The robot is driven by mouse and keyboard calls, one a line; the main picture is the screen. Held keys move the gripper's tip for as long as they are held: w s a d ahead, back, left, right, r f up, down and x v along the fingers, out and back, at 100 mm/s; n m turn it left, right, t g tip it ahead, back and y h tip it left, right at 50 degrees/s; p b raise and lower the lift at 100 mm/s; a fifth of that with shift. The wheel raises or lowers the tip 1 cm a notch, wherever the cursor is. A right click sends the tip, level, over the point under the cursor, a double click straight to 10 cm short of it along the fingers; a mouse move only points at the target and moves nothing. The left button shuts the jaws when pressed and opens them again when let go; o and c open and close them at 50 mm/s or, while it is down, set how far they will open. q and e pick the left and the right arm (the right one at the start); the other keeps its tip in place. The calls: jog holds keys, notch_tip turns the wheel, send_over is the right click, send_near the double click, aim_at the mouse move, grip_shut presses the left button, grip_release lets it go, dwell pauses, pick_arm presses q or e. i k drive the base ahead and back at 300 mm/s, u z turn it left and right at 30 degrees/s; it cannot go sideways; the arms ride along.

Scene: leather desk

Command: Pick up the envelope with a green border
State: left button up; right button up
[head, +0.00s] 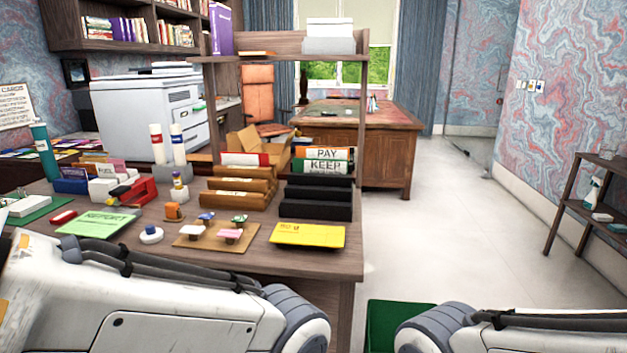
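I cannot make out an envelope with a green border for certain. A flat light-green sheet (97,222) with dark print lies at the left front of the desk. A flat yellow piece (308,235) with small marks lies at the desk's right front edge; I cannot tell whether either is an envelope. Several card-like pieces (114,169) stand in holders at the left, too small to read. My two arms cross the bottom of the head view, in front of the desk. Neither gripper shows.
The wooden desk (190,262) carries brown and black trays (315,208), a red stapler (141,191), glue bottles (178,145) and stamps on a board (215,236). A white printer (150,113) stands behind. A green bin (385,325) is at the lower right. The floor (440,235) right of the desk is clear.

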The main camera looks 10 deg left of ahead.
aim_at(299, 165)
jog(key=u, duration=0.6)
jog(key=i, duration=1.1)
jog(key=z, duration=0.1)
